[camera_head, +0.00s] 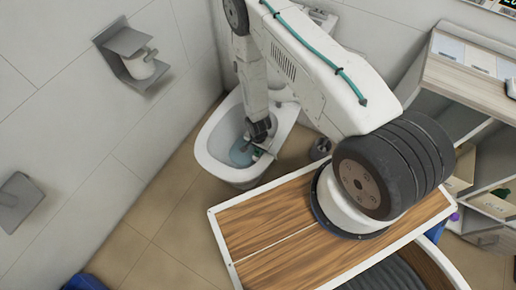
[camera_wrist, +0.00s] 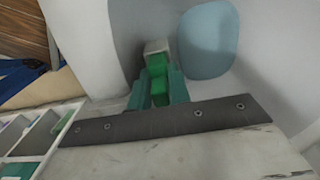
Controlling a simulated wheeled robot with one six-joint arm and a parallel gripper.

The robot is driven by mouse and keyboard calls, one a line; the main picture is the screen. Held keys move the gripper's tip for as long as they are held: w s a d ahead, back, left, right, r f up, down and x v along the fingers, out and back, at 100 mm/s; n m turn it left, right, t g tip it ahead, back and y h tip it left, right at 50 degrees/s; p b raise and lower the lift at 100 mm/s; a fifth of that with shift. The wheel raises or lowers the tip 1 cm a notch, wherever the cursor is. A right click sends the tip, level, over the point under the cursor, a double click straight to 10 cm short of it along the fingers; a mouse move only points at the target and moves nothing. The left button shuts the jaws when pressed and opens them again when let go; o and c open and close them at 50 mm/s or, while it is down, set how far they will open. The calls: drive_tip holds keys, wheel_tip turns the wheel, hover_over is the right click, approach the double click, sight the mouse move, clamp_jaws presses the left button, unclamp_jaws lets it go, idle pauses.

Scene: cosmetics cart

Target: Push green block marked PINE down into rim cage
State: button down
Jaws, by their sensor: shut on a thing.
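My gripper (camera_wrist: 159,80) is shut on a green block (camera_wrist: 158,66), which sits between its teal fingers in the wrist view. No marking is readable on the block. A small pale box-like piece (camera_wrist: 156,46) lies just beyond the block's far end; it may be the rim cage, but I cannot tell whether the block is inside it. In the head view my gripper (camera_head: 260,151) is at the right inner rim of a white toilet bowl (camera_head: 206,158). The block is too small to make out clearly there.
Blue water (camera_wrist: 208,40) lies in the bowl beside the gripper. A wood-topped cart (camera_head: 265,227) stands in front of the toilet. A paper holder (camera_head: 132,57) is on the left wall. A shelf unit (camera_head: 460,77) stands at the right. Tiled floor left of the toilet is clear.

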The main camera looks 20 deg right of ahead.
drive_tip(key=shift+f, duration=0.15)
drive_tip(key=c, duration=1.2)
unclamp_jaws()
drive_tip(key=shift+s+f, duration=0.1)
drive_tip(key=shift+s, duration=0.1)
drive_tip(key=r, duration=0.8)
drive_tip(key=shift+w, duration=0.2)
